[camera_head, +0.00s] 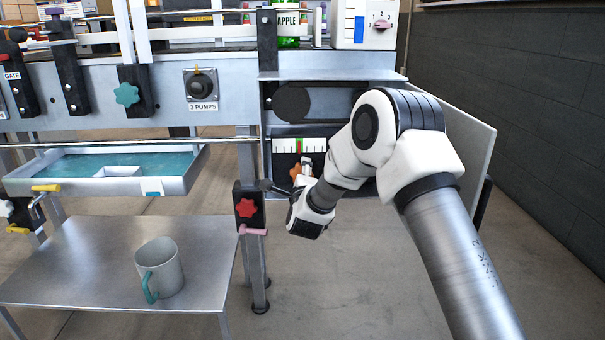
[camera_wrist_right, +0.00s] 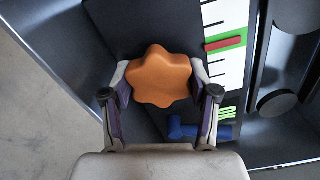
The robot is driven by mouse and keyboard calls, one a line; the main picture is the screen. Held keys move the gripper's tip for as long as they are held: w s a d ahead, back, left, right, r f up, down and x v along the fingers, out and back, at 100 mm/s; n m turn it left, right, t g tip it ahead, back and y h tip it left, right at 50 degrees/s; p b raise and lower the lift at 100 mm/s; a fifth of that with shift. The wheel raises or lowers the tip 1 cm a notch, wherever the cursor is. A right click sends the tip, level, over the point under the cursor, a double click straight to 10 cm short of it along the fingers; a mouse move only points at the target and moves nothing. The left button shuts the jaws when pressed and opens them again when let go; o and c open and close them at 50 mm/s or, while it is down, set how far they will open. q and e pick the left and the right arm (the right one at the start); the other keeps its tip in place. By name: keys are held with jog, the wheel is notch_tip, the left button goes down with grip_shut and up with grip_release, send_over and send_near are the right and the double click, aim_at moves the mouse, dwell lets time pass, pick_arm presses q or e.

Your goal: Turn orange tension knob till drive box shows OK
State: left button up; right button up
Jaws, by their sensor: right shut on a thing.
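The orange tension knob (camera_wrist_right: 158,76) is lobed and sits between the fingers of my right gripper (camera_wrist_right: 160,94), which is shut on it at both sides. In the head view the knob (camera_head: 296,172) is partly hidden behind my right gripper (camera_head: 303,168). The drive box (camera_head: 285,187) is dark. Its white scale (camera_head: 282,145) has a green band, and in the right wrist view a red pointer (camera_wrist_right: 225,44) lies within that band (camera_wrist_right: 238,29). No readable OK shows.
A metal table (camera_head: 75,260) holds a grey mug (camera_head: 167,268). A blue-lined tray (camera_head: 90,185) is above it. A red knob (camera_head: 247,208) is on the post left of my right gripper. A blue part (camera_wrist_right: 200,128) and small green shape (camera_wrist_right: 227,113) lie below the scale.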

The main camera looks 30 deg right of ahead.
jog(key=shift+r, duration=0.1)
jog(key=o, duration=1.2)
jog(key=shift+c, duration=0.2)
jog(key=v, duration=1.2)
